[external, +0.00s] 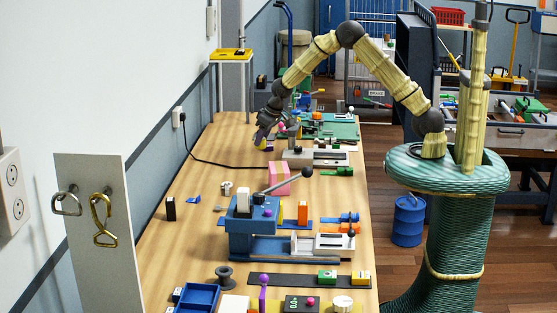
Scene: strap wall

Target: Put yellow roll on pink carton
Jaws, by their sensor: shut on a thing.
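My gripper (265,128) is at the far left part of the wooden bench, pointing down. A small yellow thing, which looks like the yellow roll (259,140), shows at its fingertips. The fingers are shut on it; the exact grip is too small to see. A purple patch shows beside it. The pink carton (278,177) stands on the bench, nearer the camera and a little right of my gripper. It is partly hidden by a grey lever in front of it. The gripper and roll are apart from the carton.
A blue press-like machine (252,228) with a long lever (288,181) stands before the carton. A grey fixture (314,157) lies behind it. A black cable (215,158) crosses the bench at left. A green mat (335,128) lies at the far end. The bench left of the carton is mostly clear.

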